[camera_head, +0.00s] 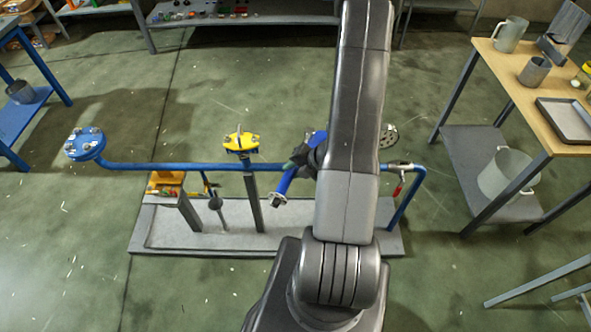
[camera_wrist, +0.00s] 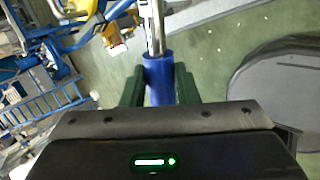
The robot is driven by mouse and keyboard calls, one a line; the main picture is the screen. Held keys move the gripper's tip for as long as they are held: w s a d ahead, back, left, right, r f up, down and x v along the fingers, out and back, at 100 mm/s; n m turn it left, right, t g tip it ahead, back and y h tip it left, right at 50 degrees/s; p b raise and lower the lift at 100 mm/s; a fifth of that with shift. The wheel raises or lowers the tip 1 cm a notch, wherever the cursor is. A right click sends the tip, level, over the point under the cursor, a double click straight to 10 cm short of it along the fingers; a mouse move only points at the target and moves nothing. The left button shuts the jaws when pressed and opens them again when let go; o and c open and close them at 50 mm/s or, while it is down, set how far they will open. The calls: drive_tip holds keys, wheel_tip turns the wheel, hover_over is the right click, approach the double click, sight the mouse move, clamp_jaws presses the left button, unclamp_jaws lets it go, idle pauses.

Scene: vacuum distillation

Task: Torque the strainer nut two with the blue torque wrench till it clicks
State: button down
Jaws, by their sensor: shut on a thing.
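My gripper (camera_head: 303,155) is shut on the blue torque wrench (camera_head: 287,181), left of my arm and above the pipe skid. In the wrist view the wrench's blue grip (camera_wrist: 159,78) sits between the dark green fingers (camera_wrist: 160,85), and its silver shaft runs out of the top edge. The wrench's metal end (camera_head: 278,200) points down-left in the head view. A blue flange with several nuts (camera_head: 85,143) ends the pipe at left. I cannot tell which nut is strainer nut two; my arm hides part of the pipe.
The blue pipe (camera_head: 185,166) runs above a grey skid base (camera_head: 225,240). A yellow-topped fitting (camera_head: 241,141) stands mid-pipe. A grey disc with holes (camera_head: 388,136) shows right of my arm. A wooden-topped table (camera_head: 515,85) stands at right. Floor is clear at front left.

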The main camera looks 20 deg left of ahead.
drive_tip(key=shift+w+a+f+m+t+b, duration=0.1)
drive_tip(key=shift+a+m+t+b, duration=0.5)
drive_tip(key=shift+a, duration=0.45)
drive_tip(key=shift+a+m, duration=0.4)
drive_tip(key=shift+a, duration=0.05)
